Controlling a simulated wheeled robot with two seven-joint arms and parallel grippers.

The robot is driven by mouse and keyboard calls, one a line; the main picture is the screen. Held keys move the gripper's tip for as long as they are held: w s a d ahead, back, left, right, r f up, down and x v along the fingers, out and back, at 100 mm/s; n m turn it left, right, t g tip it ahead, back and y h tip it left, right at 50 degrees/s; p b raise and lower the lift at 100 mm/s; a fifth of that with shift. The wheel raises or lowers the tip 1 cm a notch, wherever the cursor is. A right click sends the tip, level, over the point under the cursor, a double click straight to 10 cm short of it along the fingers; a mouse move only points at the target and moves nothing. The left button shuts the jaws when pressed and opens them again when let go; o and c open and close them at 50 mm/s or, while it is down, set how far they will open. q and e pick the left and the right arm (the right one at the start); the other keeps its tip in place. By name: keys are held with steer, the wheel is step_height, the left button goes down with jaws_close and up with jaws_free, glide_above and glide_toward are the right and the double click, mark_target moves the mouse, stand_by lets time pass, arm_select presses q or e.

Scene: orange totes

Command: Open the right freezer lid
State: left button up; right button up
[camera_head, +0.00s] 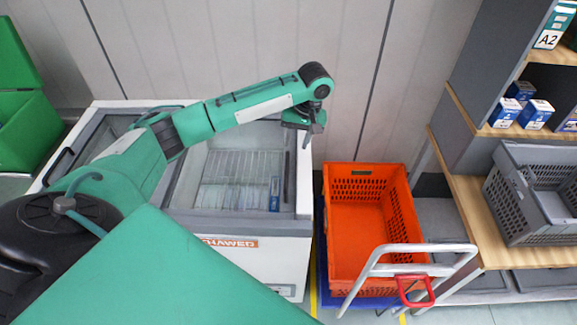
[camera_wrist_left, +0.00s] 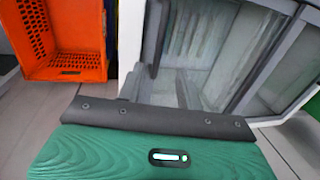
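The white chest freezer (camera_head: 262,257) stands against the wall, with grey-framed glass on top. The right freezer lid (camera_head: 232,176) looks closed over the right half; wire racks and a small blue item show through it. In the left wrist view the freezer's glass top (camera_wrist_left: 205,50) fills the upper right. My left gripper (camera_head: 306,138) hangs pointing down at the freezer's right back edge, beside the right lid. My right gripper is not in view.
An orange tote (camera_head: 360,225) sits on a blue cart with a grey handle (camera_head: 375,265), just right of the freezer. Shelves with small blue-white boxes (camera_head: 520,112) and a grey crate (camera_head: 535,195) stand further right. A green bin (camera_head: 25,125) is at far left.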

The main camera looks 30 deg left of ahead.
mark_target(287, 170)
arm_select(q)
steer(key=f, duration=0.4)
steer(key=s+a+f+p, duration=0.1)
steer(key=f, duration=0.3)
steer(key=a+f+p, duration=0.1)
steer(key=f, duration=0.3)
steer(key=shift+s, duration=0.15)
jaws_close()
